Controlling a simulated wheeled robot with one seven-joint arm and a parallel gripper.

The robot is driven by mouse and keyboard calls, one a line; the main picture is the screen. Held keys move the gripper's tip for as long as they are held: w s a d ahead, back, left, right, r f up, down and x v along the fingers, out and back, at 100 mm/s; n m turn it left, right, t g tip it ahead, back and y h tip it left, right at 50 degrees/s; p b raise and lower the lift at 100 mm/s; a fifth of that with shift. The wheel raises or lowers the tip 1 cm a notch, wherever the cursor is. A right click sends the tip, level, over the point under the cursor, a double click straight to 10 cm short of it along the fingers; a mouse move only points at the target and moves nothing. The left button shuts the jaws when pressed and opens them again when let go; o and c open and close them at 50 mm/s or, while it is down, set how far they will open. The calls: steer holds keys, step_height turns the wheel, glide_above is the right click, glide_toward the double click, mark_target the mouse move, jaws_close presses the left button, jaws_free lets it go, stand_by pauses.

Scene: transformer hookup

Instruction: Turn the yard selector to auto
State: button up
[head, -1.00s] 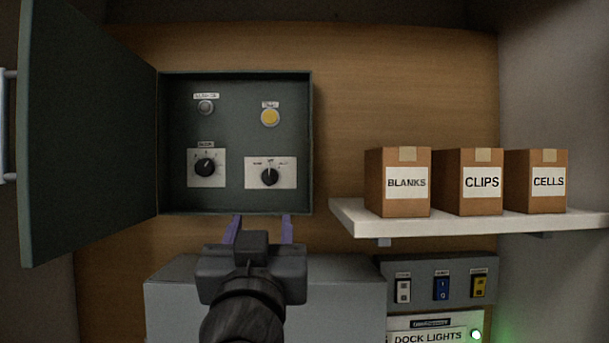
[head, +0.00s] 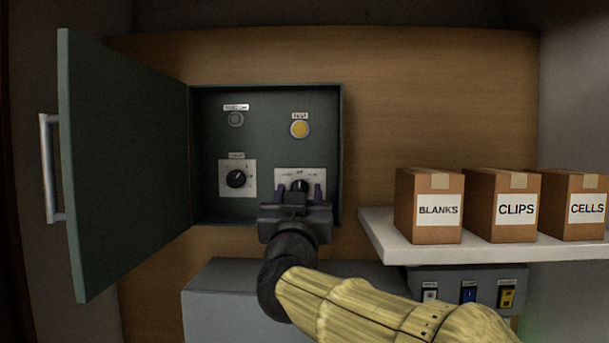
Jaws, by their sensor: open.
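The open wall cabinet (head: 265,100) holds two rotary knobs. The right knob (head: 300,186) sits on a white plate (head: 285,176) with small lettering at its top; its pointer is mostly hidden by my gripper. The left knob (head: 236,179) sits on its own white plate, and its label is too blurred to read. My gripper (head: 302,192) is open in front of the right knob, one finger on each side of it. I cannot tell whether the fingers touch it. I cannot tell from the lettering which knob is the yard selector.
Above the knobs are a grey button (head: 236,119) and a yellow one (head: 300,129). The cabinet door (head: 125,165) stands open at left. A shelf (head: 480,248) with boxes is at right. A grey box (head: 225,300) and a switch panel (head: 460,275) are below.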

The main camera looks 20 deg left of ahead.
mark_target(300, 188)
steer(key=shift+p+x, duration=0.45)
steer(key=shift+x, duration=0.95)
steer(key=shift+s, duration=0.1)
steer(key=c, duration=0.9)
steer(key=shift+c, duration=0.2)
steer(key=shift+f+m, duration=0.1)
steer(key=shift+m, duration=0.3)
steer(key=m+h+b, duration=0.1)
steer(key=m+h, duration=0.1)
steer(key=m, duration=0.2)
steer(key=shift+m+h, duration=0.3)
steer(key=m+h, duration=0.1)
steer(key=m, duration=0.2)
steer(key=m+h, duration=0.2)
steer(key=m, duration=0.2)
steer(key=shift+d+g+h, duration=0.1)
steer(key=shift+g+h, duration=0.2)
steer(key=shift+g, duration=0.1)
